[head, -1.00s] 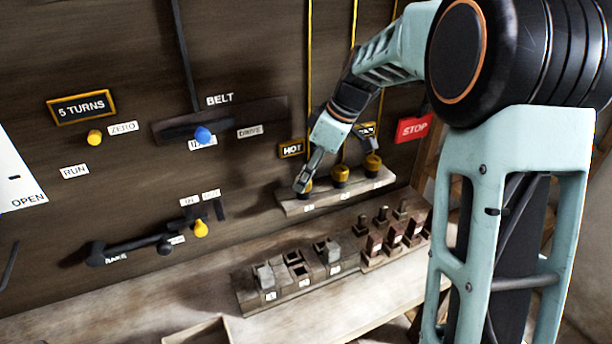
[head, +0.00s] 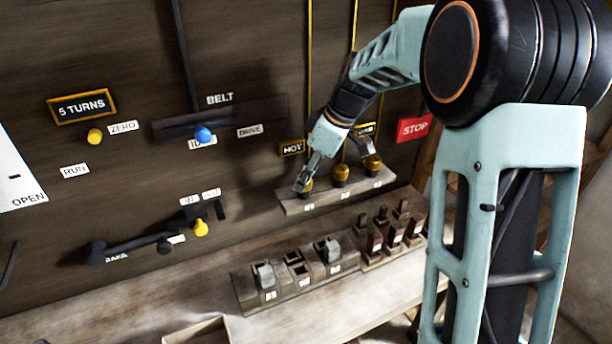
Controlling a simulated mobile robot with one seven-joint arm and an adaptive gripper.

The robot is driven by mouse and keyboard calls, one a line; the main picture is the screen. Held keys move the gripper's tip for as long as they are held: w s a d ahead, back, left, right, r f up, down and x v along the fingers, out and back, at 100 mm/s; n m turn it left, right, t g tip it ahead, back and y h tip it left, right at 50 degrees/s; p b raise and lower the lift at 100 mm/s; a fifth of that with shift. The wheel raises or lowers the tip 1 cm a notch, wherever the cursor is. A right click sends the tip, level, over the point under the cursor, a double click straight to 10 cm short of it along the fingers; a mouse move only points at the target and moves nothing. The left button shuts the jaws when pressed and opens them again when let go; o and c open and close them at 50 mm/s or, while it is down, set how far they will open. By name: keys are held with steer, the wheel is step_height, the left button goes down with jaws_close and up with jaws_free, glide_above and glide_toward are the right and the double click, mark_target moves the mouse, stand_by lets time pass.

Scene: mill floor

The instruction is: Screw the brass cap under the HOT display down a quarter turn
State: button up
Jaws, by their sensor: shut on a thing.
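The HOT display (head: 292,148) is a small dark plate with yellow lettering on the wall, left of my wrist. Below it, a brass cap (head: 307,186) sits at the left end of a pale shelf (head: 291,208). My gripper (head: 301,187) points down over this cap, shut on it, and hides most of it. Two more brass caps stand to its right on the same shelf, a middle one (head: 340,175) and a right one (head: 372,164). A second display (head: 366,130) is partly hidden behind my arm.
A red STOP sign (head: 414,128) is on the wall to the right. Below the shelf, a bench holds grey blocks (head: 264,275) and dark red blocks (head: 374,243).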

steer(key=m+t+b, duration=0.1)
steer(key=m+b, duration=0.1)
steer(key=m, duration=0.1)
steer(key=shift+a, duration=0.1)
steer(key=m+h, duration=0.1)
steer(key=m, duration=0.1)
steer(key=m+t+h, duration=0.1)
steer(key=m, duration=0.2)
steer(key=shift+s+a+r+m+b, duration=0.1)
steer(key=shift+s+a+m+b, duration=0.05)
steer(key=shift+m+b, duration=0.2)
steer(key=m+h, duration=0.1)
steer(key=m, duration=0.1)
steer(key=m+h, duration=0.1)
steer(key=m, duration=0.2)
steer(key=shift+a+t+b, duration=0.15)
steer(key=shift+t+b, duration=0.25)
steer(key=shift+m+h+b, duration=0.5)
steer(key=shift+m+h, duration=0.3)
steer(key=shift+m, duration=1.15)
steer(key=o, duration=1.1)
